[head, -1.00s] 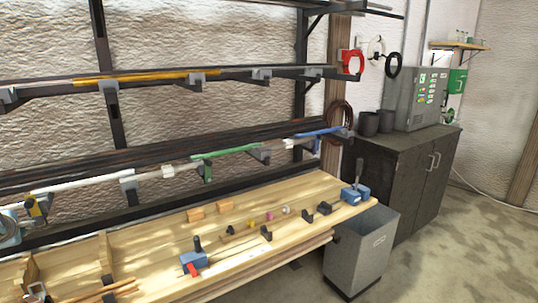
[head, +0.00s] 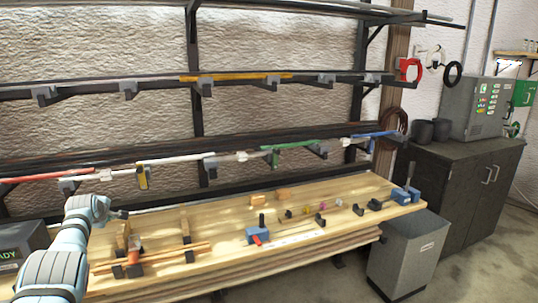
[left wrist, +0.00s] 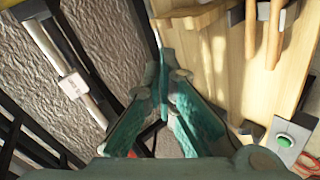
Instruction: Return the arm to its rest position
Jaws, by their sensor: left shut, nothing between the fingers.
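My left arm comes in from the lower left of the head view, over the left end of the wooden bench (head: 340,190). My left gripper (head: 122,214) is small and partly hidden by its wrist there, in front of the lower rack. In the left wrist view its teal fingers (left wrist: 163,75) are together, with nothing between them. Pale wooden laths (head: 165,256) lie on the bench's left part; some also show in the left wrist view (left wrist: 275,30), right of the fingers.
Wall racks carry bars with red (head: 40,176), green (head: 285,147), blue (head: 375,134) and yellow (head: 235,77) sections. Blue clamps (head: 258,236) and small blocks sit on the bench. A grey bin (head: 405,255) and dark cabinet (head: 455,185) stand right. A green button (left wrist: 284,140) shows in the wrist view.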

